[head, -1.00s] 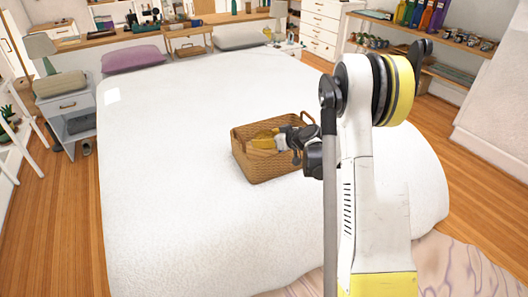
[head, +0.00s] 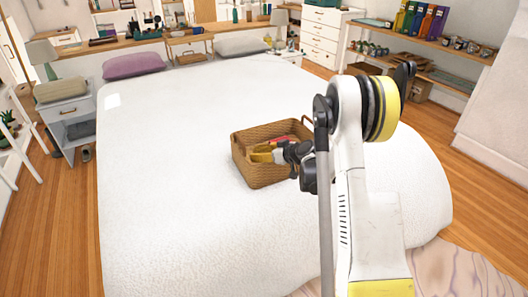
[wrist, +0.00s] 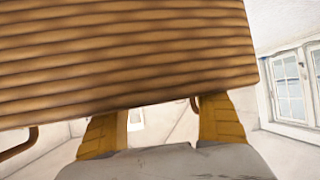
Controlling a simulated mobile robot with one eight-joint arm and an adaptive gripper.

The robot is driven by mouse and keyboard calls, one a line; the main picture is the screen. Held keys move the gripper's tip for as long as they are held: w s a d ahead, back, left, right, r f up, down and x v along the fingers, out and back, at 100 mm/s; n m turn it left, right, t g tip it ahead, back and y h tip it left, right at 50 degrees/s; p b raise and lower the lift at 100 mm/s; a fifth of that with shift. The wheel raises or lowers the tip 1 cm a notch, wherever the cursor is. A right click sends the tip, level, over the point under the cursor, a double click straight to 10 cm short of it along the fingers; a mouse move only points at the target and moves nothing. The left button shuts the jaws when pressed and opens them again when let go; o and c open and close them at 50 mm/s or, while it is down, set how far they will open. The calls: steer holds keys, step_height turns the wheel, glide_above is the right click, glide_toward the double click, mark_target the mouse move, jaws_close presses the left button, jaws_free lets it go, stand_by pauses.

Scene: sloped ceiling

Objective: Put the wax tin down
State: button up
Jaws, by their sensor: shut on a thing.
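A brown woven basket (head: 262,176) stands on the white bed, its inside partly covered by my gripper (head: 261,154). The yellow fingers reach into the basket over its near right side. In the wrist view, the basket's ribbed wall (wrist: 120,55) fills the upper part and hides the ends of the two yellow fingers (wrist: 158,125), which stand apart. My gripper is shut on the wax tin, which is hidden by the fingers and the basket. A red thing (head: 284,140) shows inside the basket behind the fingers; I cannot tell what it is.
The white bed (head: 180,200) is clear around the basket. Basket handles rise at its ends. A nightstand (head: 70,115) with a lamp stands at the left.

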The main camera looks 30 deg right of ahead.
steer(key=shift+s+f, duration=0.1)
steer(key=shift+f, duration=0.1)
steer(key=o, duration=1.4)
steer(key=shift+s, duration=0.1)
steer(key=w+r+p+v, duration=0.1)
steer(key=p+v, duration=0.3)
steer(key=v, duration=0.7)
steer(key=s+a+r+m+g, duration=0.1)
steer(key=s+a+r+g, duration=0.1)
steer(key=s+a+r, duration=0.45)
steer(key=s+a+r+g, duration=0.2)
steer(key=s+a+r, duration=0.2)
steer(key=a+r, duration=0.45)
steer(key=s+a+h, duration=0.1)
steer(key=s+a, duration=0.3)
steer(key=s, duration=0.5)
steer(key=s+a+m+h, duration=0.1)
steer(key=s+a, duration=0.3)
steer(key=s, duration=0.5)
steer(key=shift+s+m+g+h, duration=0.3)
steer(key=shift+s+g+h, duration=0.1)
steer(key=shift+h, duration=0.1)
